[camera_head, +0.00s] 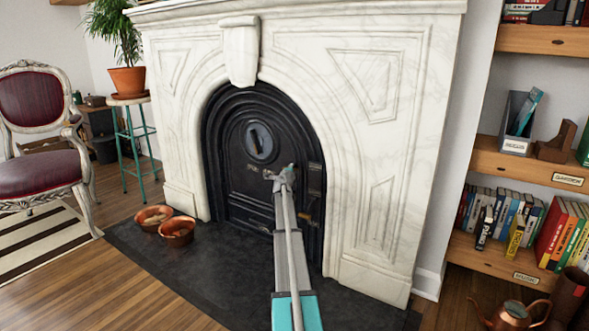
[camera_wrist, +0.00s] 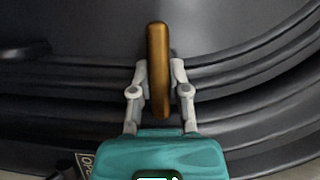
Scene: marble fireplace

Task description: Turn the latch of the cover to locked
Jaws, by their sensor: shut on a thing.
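The black arched cover (camera_head: 235,185) fills the fireplace opening and stands closed in the head view. Its dark ridged surface (camera_wrist: 240,45) fills the wrist view. A brass-brown bar, the latch (camera_wrist: 158,35), lies lengthwise between the two grey fingers of my gripper (camera_wrist: 159,70), which are shut on its sides. The bar points up and down in the wrist view. In the head view my gripper (camera_head: 283,174) is at the right part of the cover and hides the latch there. I cannot tell from the label (camera_wrist: 86,163), partly cut off, which position the latch is in.
White marble (camera_head: 375,150) surrounds the cover. A brown handle (camera_head: 305,216) is low at the cover's right edge.

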